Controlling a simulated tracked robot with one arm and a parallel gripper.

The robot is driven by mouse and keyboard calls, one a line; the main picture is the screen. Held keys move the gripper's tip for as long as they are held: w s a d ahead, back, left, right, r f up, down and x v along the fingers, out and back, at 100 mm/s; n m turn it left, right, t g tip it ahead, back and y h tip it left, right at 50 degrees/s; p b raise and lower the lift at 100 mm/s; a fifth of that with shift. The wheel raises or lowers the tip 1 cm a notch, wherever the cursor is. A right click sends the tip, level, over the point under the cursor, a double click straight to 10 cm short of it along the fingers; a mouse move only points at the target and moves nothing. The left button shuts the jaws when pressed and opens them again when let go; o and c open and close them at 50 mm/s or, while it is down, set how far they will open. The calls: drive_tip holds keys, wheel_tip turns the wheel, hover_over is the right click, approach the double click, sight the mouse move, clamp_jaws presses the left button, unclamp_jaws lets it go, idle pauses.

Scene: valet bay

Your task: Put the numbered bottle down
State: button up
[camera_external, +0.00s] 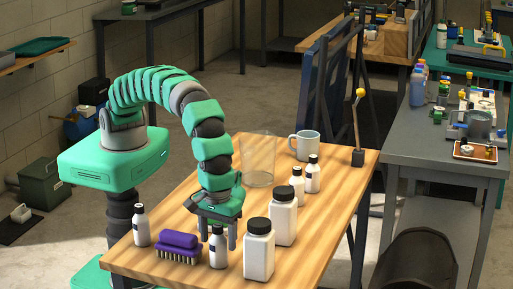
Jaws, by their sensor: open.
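Several small white bottles with dark caps stand upright on the wooden table (330,207); no number can be read on any of them. One small bottle (218,250) stands near the front edge, right at my gripper (218,231). My gripper points down with its fingers apart, one on each side of that bottle's cap in the picture. I cannot tell whether the bottle is between the fingers or just in front of them. Another small bottle (141,227) stands at the left edge. Two more, a nearer bottle (297,187) and a farther bottle (312,175), stand to the right.
A purple brush (179,246) lies left of my gripper. Two large white jars, a front jar (259,253) and a rear jar (284,220), stand close on the right. A clear container (258,160), a mug (305,146) and a yellow-knobbed lever (358,125) stand behind. The right front tabletop is clear.

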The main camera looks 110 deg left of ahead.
wheel_tip(320, 180, up, 11)
drive_tip(key=shift+r+p, duration=0.1)
drive_tip(key=shift+p, duration=0.45)
drive_tip(key=w+a+r+m+t+h, duration=0.1)
drive_tip(key=w+a+r+m+t, duration=0.15)
drive_tip(key=a+r, duration=0.65)
drive_tip(key=w+a+r+m+t+h, duration=0.1)
drive_tip(key=w+a+r+m+t, duration=0.15)
drive_tip(key=a+r, duration=0.7)
drive_tip(key=w+a+r+m+t+h, duration=0.1)
drive_tip(key=w+a+r+m+t, duration=0.15)
drive_tip(key=a+r, duration=0.7)
drive_tip(key=s+a+r+m+t+y, duration=0.1)
drive_tip(key=s+a+r+m+t, duration=0.3)
drive_tip(key=s+a+r, duration=0.5)
drive_tip(key=s+a+r+m+t+y, duration=0.2)
drive_tip(key=s+a+r+m+t, duration=0.2)
drive_tip(key=s+a+r, duration=0.5)
wheel_tip(320, 180, up, 6)
drive_tip(key=shift+a+r+m, duration=0.1)
drive_tip(key=shift+a+m, duration=0.25)
drive_tip(key=shift+a, duration=0.1)
drive_tip(key=shift+s, duration=0.1)
